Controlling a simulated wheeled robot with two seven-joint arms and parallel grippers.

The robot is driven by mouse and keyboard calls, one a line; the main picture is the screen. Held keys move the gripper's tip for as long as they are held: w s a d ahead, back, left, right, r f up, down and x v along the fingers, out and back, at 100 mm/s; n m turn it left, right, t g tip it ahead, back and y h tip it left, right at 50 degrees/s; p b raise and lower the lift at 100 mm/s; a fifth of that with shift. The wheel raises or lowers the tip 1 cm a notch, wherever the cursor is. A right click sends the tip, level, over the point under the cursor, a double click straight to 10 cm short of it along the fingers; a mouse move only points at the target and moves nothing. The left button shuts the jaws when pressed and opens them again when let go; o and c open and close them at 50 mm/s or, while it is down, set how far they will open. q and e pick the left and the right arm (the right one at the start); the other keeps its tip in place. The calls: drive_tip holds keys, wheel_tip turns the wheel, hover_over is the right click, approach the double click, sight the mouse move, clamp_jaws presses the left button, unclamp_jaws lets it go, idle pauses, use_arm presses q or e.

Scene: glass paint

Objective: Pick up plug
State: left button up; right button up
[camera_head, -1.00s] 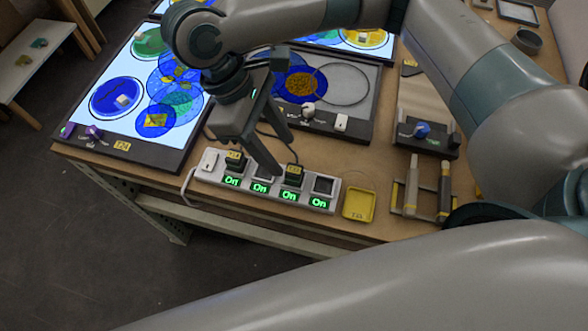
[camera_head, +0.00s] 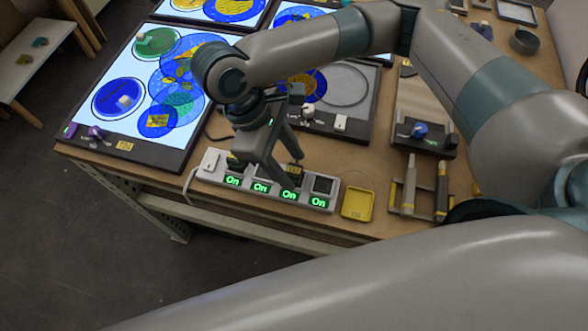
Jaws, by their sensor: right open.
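A grey power strip (camera_head: 213,178) lies along the table's front edge, with several green "On" labels. A black plug with a yellow label (camera_head: 294,172) sits in its third socket. A second black plug (camera_head: 235,161) sits in the first socket, partly hidden by my gripper. My right gripper (camera_head: 293,173) points down over the strip. Its fingers are apart, with the tips close to the plug in the third socket, one on its near-left side and one behind it. I cannot tell whether they touch it. My left gripper is not in view.
A yellow tray (camera_head: 357,204) lies right of the strip, then a holder with two tools (camera_head: 410,186). Lit glass-paint panels (camera_head: 115,98) stand behind on the left. A small device with a blue knob (camera_head: 420,131) sits right. A cable hangs from the strip's left end.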

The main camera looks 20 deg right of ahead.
sight(300, 171)
drive_tip(key=shift+d+f, duration=0.1)
drive_tip(key=shift+f, duration=0.2)
drive_tip(key=c, duration=1.1)
drive_tip(key=shift+c, duration=0.2)
drive_tip(key=shift+r, duration=0.8)
wheel_tip(300, 171, up, 2)
drive_tip(key=shift+r+b, duration=0.2)
drive_tip(key=shift+b, duration=0.2)
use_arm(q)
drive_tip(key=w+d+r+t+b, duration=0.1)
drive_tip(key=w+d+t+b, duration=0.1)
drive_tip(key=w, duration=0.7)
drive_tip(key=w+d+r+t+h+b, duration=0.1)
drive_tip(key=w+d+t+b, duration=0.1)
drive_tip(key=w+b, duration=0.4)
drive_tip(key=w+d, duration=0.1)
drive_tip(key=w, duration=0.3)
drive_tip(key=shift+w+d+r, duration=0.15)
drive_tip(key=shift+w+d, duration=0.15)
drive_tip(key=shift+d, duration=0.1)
use_arm(e)
drive_tip(key=s+d+r, duration=0.2)
drive_tip(key=s+r, duration=0.5)
drive_tip(key=s, duration=0.4)
drive_tip(key=shift+s, duration=0.25)
